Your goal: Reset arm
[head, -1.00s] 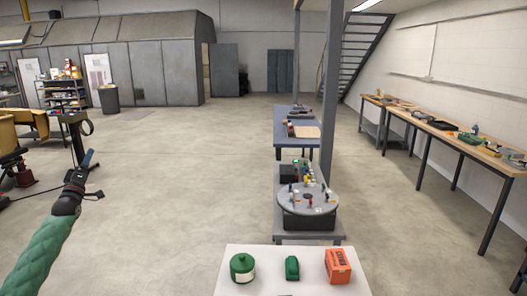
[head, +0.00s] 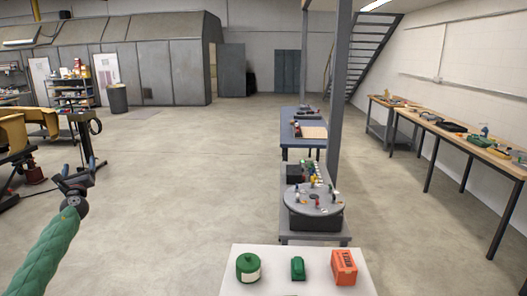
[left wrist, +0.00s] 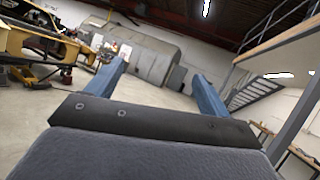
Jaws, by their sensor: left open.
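My left gripper (head: 78,176) is raised over the open floor at the left of the head view, at the end of my green-sleeved arm. In the left wrist view its two blue fingers (left wrist: 160,90) stand wide apart with nothing between them. It is well away from the white table and touches nothing. My right gripper is in neither view.
A white table (head: 300,282) in front bears a green tin (head: 248,267), a small green object (head: 297,268) and an orange box (head: 344,267). Beyond stand a round grey turntable (head: 314,202) and a blue table (head: 290,142). A workbench (head: 455,135) lines the right wall. Floor at centre left is clear.

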